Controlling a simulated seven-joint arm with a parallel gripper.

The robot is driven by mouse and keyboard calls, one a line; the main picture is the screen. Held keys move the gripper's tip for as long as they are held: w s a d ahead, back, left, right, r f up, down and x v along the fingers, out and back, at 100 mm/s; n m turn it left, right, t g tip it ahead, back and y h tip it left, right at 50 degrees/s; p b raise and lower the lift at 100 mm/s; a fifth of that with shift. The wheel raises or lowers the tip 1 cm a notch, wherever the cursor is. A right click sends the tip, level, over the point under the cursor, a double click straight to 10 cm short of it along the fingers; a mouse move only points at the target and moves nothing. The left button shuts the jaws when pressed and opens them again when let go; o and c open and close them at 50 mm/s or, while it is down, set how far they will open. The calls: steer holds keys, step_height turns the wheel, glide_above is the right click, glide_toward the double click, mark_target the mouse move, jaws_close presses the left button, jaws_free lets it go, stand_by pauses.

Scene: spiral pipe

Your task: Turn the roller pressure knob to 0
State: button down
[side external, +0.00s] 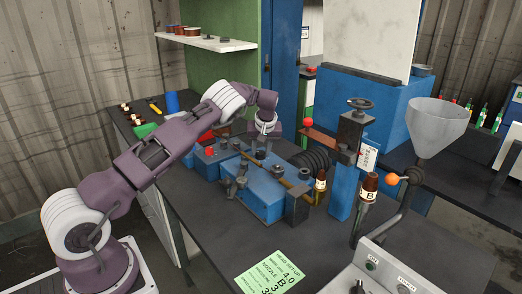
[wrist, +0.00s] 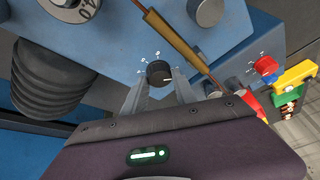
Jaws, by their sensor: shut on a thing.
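A small black knob (wrist: 159,72) sits on the blue machine panel in the wrist view, with small white scale marks around its upper side. A pale pointer line seems to show on its lower right, but the marks are too small to read. My gripper (wrist: 160,80) has one finger on each side of the knob and is shut on it. In the side external view my gripper (side external: 262,138) reaches down over the blue machine (side external: 262,195). The knob cannot be made out there.
A brown and yellow rod (wrist: 180,38) runs just right of the knob. A red button (wrist: 265,65) is at the right. A funnel (side external: 436,122) stands far right.

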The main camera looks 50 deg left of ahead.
steer(key=c, duration=1)
jaws_free()
steer(key=shift+f, duration=0.1)
steer(key=v, duration=0.7)
steer(key=s+d+r+m+t+h, duration=0.1)
steer(key=s+d+r+m+h, duration=0.1)
steer(key=s+d+r, duration=0.7)
steer(key=s+d+r+m+t+h, duration=0.1)
steer(key=s+d+r+h, duration=0.1)
steer(key=s+d+r, duration=0.7)
steer(key=s+d+r+m+t, duration=0.1)
steer(key=s+d+r+m, duration=0.3)
steer(key=s+d, duration=0.45)
steer(key=s+d+f+m, duration=0.1)
steer(key=s+f+m, duration=0.1)
steer(key=s, duration=0.5)
steer(key=s+f+m, duration=0.2)
steer(key=s, duration=0.5)
steer(key=shift+s+d+f+t, duration=0.3)
steer(key=shift+d+f+t, duration=0.1)
